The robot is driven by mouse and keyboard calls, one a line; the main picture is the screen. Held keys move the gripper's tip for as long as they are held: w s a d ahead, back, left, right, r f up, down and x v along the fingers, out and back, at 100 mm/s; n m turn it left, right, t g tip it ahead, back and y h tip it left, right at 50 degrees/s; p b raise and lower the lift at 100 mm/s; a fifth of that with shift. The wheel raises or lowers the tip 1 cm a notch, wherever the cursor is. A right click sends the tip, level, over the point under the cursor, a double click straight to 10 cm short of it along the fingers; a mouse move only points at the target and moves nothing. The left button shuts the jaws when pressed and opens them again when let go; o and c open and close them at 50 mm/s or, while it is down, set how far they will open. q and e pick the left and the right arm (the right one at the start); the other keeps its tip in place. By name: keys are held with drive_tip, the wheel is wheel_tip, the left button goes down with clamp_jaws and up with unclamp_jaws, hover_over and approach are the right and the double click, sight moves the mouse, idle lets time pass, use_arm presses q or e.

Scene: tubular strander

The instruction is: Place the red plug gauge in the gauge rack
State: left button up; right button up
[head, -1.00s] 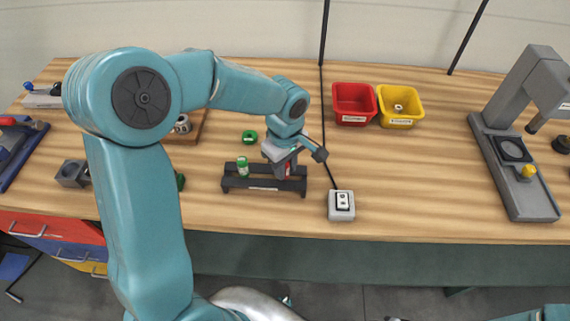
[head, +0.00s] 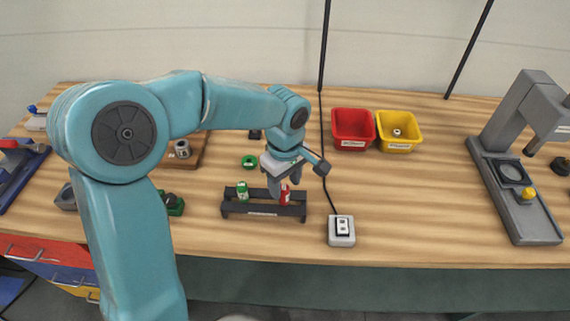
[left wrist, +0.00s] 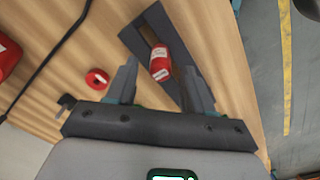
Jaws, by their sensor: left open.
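The red plug gauge (head: 285,196) stands in the right part of the dark gauge rack (head: 263,211), seemingly upright. In the left wrist view the red gauge (left wrist: 160,64), with its white label, sits in the rack (left wrist: 134,38) between and beyond my fingertips. The gauge's lower end is hidden in the rack. My right gripper is not in view.
A green ring (head: 249,162) lies behind the rack, and a red ring (left wrist: 97,78) lies beside it. A socket box (head: 341,231) with a cable stands right of the rack. Red (head: 352,130) and yellow (head: 398,132) bins stand behind. A grey press stand (head: 515,180) is far right.

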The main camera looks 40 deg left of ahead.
use_arm(q)
wheel_tip(320, 180, up, 8)
drive_tip(key=shift+r, duration=0.2)
drive_tip(key=shift+s, duration=0.1)
idle(0.5)
